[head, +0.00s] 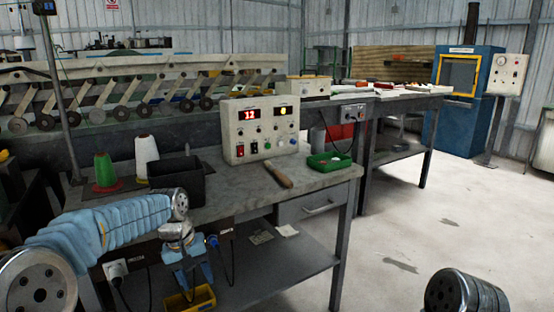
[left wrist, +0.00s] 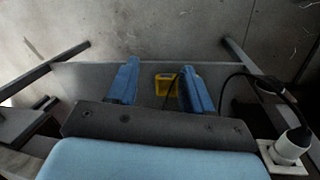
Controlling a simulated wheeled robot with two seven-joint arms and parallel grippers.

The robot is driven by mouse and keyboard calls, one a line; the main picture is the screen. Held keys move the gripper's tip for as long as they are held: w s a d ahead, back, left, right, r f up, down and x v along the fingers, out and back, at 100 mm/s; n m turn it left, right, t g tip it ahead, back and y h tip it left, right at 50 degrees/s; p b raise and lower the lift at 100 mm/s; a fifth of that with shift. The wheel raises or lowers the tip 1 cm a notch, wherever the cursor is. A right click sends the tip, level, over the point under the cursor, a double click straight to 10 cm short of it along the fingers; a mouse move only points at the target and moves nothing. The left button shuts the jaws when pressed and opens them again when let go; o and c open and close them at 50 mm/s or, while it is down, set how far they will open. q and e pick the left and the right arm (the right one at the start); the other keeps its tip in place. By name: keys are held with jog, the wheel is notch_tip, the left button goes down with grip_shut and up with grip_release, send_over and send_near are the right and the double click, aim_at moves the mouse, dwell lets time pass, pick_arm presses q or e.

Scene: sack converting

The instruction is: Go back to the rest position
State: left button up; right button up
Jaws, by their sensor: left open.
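My left gripper (head: 195,278) hangs pointing down in front of the workbench (head: 325,176), at the lower left of the head view. In the left wrist view its two blue fingers (left wrist: 160,70) stand apart with nothing between them. A small yellow bin (head: 190,300) shows beyond and below the fingers, on the lower shelf; it also shows in the left wrist view (left wrist: 166,77). My right gripper is not in view; only a dark rounded part of what seems my right arm shows at the bottom right.
On the bench stand a control box (head: 261,130) with a red display, a green tray (head: 329,162), a wooden-handled tool (head: 278,174), a dark bin (head: 176,180) and thread cones (head: 104,170). A plug and cable (left wrist: 292,144) lie close to the gripper. The floor (head: 420,220) at right is clear.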

pick_arm(q)
jog(key=s+d+f+m+h, duration=0.1)
jog(key=s+d+f, duration=0.15)
jog(key=f, duration=0.85)
jog(key=s+d+f, duration=0.2)
jog(key=s+f, duration=0.2)
jog(key=f, duration=0.8)
jog(key=s+d+f, duration=0.2)
jog(key=s+f, duration=0.4)
jog(key=s, duration=0.3)
jog(key=s+d+f+h, duration=0.1)
jog(key=s+d+f, duration=0.1)
jog(key=s+f, duration=0.4)
jog(key=s, duration=0.3)
jog(key=shift+s+f+m, duration=0.25)
jog(key=shift+m, duration=0.05)
jog(key=shift+d, duration=0.1)
